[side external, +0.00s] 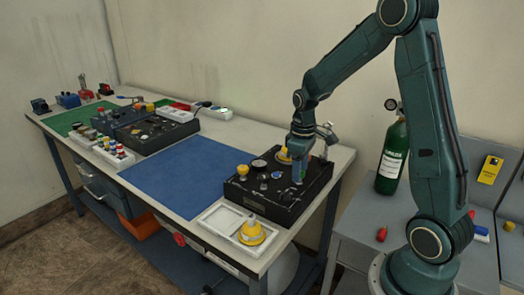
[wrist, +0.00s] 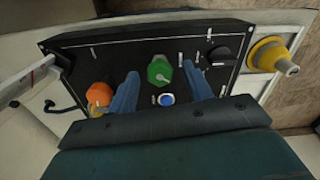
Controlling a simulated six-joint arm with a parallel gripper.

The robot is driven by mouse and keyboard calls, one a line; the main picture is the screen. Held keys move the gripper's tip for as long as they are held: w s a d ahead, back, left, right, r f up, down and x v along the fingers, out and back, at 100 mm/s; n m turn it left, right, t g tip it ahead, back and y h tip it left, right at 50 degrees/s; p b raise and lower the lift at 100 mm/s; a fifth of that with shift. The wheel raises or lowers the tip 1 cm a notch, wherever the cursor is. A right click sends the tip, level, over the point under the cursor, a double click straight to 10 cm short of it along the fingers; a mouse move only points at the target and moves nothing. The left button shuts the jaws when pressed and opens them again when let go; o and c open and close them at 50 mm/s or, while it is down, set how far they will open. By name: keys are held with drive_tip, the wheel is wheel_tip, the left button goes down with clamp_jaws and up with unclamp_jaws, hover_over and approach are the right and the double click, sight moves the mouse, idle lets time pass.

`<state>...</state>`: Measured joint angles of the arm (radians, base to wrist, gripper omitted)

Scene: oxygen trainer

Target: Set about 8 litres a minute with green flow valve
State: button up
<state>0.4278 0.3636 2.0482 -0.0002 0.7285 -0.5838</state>
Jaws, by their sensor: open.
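The green flow valve (wrist: 160,72) is a round green knob with a pale pointer on the black panel, in the middle of the wrist view. My gripper (wrist: 160,73) is open, with one blue finger on each side of the green knob; I cannot tell whether either touches it. In the side view my gripper (side external: 298,178) is low over the right part of the black panel (side external: 262,205) and hides the valve. A clear tube with red marks (wrist: 32,78) lies at the left of the wrist view; its reading is too small to make out.
A blue button (wrist: 166,99), an orange knob (wrist: 100,93) and a black knob (wrist: 222,55) sit near the fingers. A yellow cone-shaped part (side external: 252,231) rests in a white tray (side external: 222,218). A green cylinder (side external: 393,158) stands right. The blue mat (side external: 178,178) is clear.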

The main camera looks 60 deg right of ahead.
wheel_tip(320, 180, up, 14)
idle(0.8)
drive_tip(key=s+a+r+m+t, duration=0.1)
drive_tip(key=s+a+t, duration=0.4)
drive_tip(key=s+a, duration=1.1)
drive_tip(key=shift+s+r+m+t, duration=0.3)
drive_tip(key=shift+s+r+m, duration=0.1)
drive_tip(key=shift+s+r, duration=0.35)
drive_tip(key=shift+w+r, duration=0.1)
idle(1.0)
